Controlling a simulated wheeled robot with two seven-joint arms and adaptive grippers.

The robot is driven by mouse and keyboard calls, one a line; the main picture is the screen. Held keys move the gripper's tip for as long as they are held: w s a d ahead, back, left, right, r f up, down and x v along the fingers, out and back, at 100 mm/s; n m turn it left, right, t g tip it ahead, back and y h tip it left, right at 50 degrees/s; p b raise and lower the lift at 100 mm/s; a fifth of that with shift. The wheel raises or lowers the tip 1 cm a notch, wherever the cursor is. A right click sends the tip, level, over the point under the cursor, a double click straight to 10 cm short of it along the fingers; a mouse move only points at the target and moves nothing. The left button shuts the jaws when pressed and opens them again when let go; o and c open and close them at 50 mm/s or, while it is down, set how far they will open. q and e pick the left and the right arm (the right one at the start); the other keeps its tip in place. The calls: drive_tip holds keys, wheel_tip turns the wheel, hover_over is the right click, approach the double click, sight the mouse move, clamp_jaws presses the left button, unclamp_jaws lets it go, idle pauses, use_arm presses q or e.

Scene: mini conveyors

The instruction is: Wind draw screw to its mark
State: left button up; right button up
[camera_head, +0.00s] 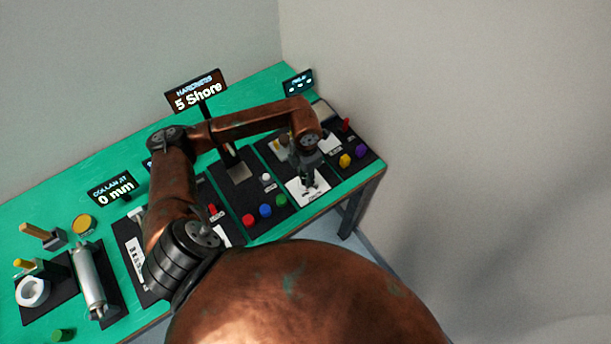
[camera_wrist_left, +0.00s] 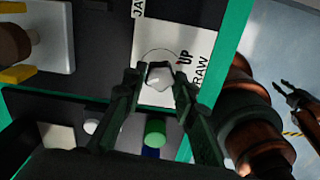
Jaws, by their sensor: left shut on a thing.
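My left gripper (camera_head: 308,183) points down over a white label plate (camera_head: 296,196) on the dark panel near the right end of the green bench. In the left wrist view my left gripper (camera_wrist_left: 160,73) is shut on the pale, faceted head of the draw screw (camera_wrist_left: 159,77). The plate (camera_wrist_left: 192,48) there carries a dark arc, a mark beside "UP", and the word "DRAW"; the fingers hide part of it. In the left wrist view my right gripper (camera_wrist_left: 283,88) is empty, its fingers apart, off the bench at the right.
Red (camera_head: 248,219), blue (camera_head: 265,210) and green (camera_head: 281,201) buttons lie left of the plate. Yellow (camera_head: 345,160) and purple (camera_head: 361,151) knobs stand to its right. A sign reading "5 Shore" (camera_head: 197,94) stands behind. A metal cylinder (camera_head: 89,281) lies at the far left.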

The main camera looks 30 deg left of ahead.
use_arm(q)
drive_tip(key=n, duration=0.3)
drive_tip(key=shift+w+r+n, duration=0.1)
drive_tip(key=shift+r+n, duration=0.05)
drive_tip(key=shift+n, duration=0.25)
drive_tip(key=n+p, duration=0.1)
drive_tip(key=n, duration=0.1)
drive_tip(key=shift+n, duration=0.4)
drive_tip(key=n+p, duration=0.1)
drive_tip(key=n, duration=0.2)
drive_tip(key=shift+n, duration=0.3)
drive_tip(key=n+p, duration=0.1)
drive_tip(key=n, duration=0.2)
drive_tip(key=shift+w+r+n, duration=0.1)
drive_tip(key=shift+n, duration=0.2)
drive_tip(key=n+p, duration=0.2)
drive_tip(key=n, duration=0.3)
drive_tip(key=shift+n+p, duration=0.3)
drive_tip(key=shift+p, duration=0.1)
drive_tip(key=n+p, duration=0.1)
drive_tip(key=n, duration=0.1)
drive_tip(key=shift+n, duration=0.4)
drive_tip(key=shift+n+p, duration=0.6)
drive_tip(key=shift+n, duration=0.2)
drive_tip(key=shift+o, duration=0.2)
drive_tip(key=shift+a, duration=0.1)
drive_tip(key=shift+c, duration=0.2)
